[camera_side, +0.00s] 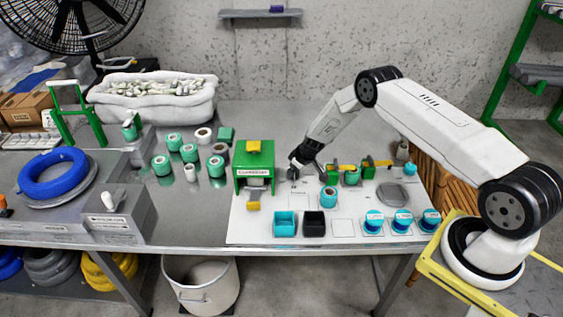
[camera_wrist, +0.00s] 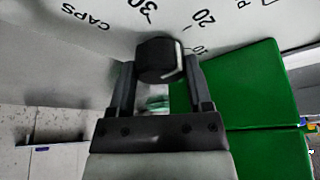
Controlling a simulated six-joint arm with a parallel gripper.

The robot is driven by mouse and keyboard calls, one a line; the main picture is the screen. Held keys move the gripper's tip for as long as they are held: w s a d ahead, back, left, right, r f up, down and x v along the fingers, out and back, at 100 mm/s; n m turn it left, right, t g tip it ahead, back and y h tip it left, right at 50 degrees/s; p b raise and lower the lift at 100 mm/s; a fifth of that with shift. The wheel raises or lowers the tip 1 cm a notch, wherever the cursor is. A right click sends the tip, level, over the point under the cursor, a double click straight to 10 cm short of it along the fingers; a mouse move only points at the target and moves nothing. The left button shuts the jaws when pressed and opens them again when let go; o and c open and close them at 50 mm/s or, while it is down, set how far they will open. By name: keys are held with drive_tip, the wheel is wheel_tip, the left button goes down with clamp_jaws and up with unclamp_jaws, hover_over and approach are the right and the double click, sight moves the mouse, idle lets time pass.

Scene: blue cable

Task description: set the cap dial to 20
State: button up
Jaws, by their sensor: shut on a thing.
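The cap dial (camera_wrist: 157,60) is a dark round knob with a white mark on its right side, in the wrist view. Printed around it are CAPS, 30, 20 (camera_wrist: 202,18) and, partly hidden at the knob's right, what looks like 10. The white mark is on the side near that lowest number; its exact reading is hard to tell. My gripper (camera_wrist: 160,85) is shut on the knob, one finger on each side. In the side view my gripper (camera_side: 294,170) is low over the white panel, right of the green press, and hides the knob.
The green press (camera_side: 254,148) stands close left of my gripper. Green and yellow fixtures (camera_side: 350,174) stand close to its right. Teal (camera_side: 285,224) and black (camera_side: 314,223) bins and several blue-topped containers (camera_side: 402,222) line the panel's front.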

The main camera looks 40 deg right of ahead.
drive_tip(key=shift+m+h, duration=0.3)
drive_tip(key=shift+m, duration=0.5)
drive_tip(key=o, duration=1.3)
drive_tip(key=shift+r, duration=0.1)
drive_tip(key=shift+v, duration=3.85)
drive_tip(key=shift+a+r, duration=0.1)
